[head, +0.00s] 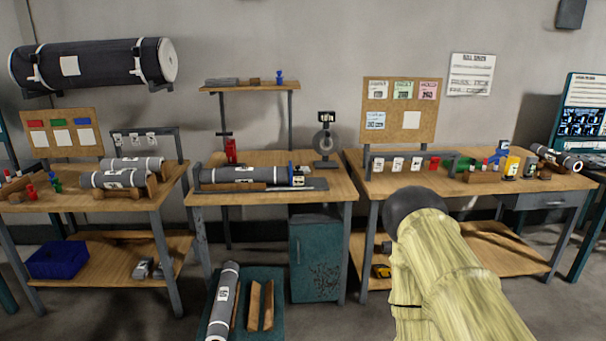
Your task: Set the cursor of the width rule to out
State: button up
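On the middle table (335,196), a dark roll (235,174) with a white label lies lengthwise. A wooden strip (232,188) runs along its front, and a thin grey bar (305,187) lies to the right of that strip. Either could belong to the width rule; I cannot tell. No cursor or out mark can be made out at this size. A yellowish arm link of mine with a dark round end stands in front of the right table, right of the middle table. No gripper fingers show.
A reel stand (325,140) and small items stand at the middle table's back and right. The left table (75,208) holds more rolls. The right table (360,186) holds cards and bottles. A teal cabinet (315,255) and a floor tray (277,320) sit below the middle table.

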aim_at(297, 177)
jog(key=z, duration=1.35)
jog(key=i, duration=2)
jog(key=u, duration=0.5)
